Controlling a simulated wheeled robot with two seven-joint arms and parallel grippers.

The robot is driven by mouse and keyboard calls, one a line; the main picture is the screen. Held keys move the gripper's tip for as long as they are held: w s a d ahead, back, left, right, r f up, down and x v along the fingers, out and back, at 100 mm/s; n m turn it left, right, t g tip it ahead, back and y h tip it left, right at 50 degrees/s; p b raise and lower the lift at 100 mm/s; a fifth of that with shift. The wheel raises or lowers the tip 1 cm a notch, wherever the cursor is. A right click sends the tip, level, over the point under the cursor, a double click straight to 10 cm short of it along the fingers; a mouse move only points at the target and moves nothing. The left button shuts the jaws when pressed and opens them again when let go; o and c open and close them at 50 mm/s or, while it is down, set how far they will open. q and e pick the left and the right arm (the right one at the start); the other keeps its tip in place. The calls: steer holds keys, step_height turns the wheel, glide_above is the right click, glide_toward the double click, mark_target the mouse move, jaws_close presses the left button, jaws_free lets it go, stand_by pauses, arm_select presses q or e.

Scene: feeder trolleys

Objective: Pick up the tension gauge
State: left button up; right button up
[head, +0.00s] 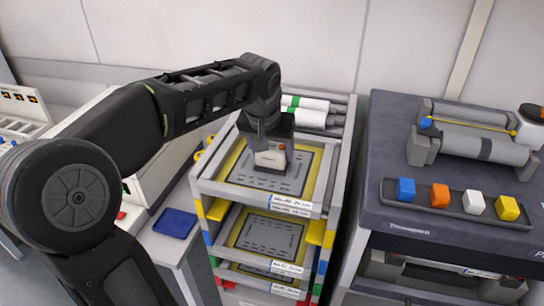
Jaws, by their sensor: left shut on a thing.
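The tension gauge (270,159), a small off-white block with a reddish spot on its upper edge, is at the top level of the feeder trolley. It is over the grey panel of a yellow-framed stencil (239,177). My left gripper (266,146) points down from above and is shut on the gauge. The fingers and the gauge's top are partly hidden by the dark wrist. I cannot tell whether the gauge touches the panel or is just above it. My right gripper is not in view.
More yellow-framed stencils fill the lower trolley levels (268,238). White rolls (311,103) lie behind the gauge. To the right, a dark machine carries grey rollers (478,146) and a tray of coloured cubes (440,195). A blue cloth (174,222) lies on the left bench.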

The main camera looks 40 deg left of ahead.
mark_target(272, 146)
arm_select(q)
jaws_close()
step_height(272, 146, up, 10)
steer(key=shift+r, duration=0.1)
stand_by(0.4)
stand_by(0.5)
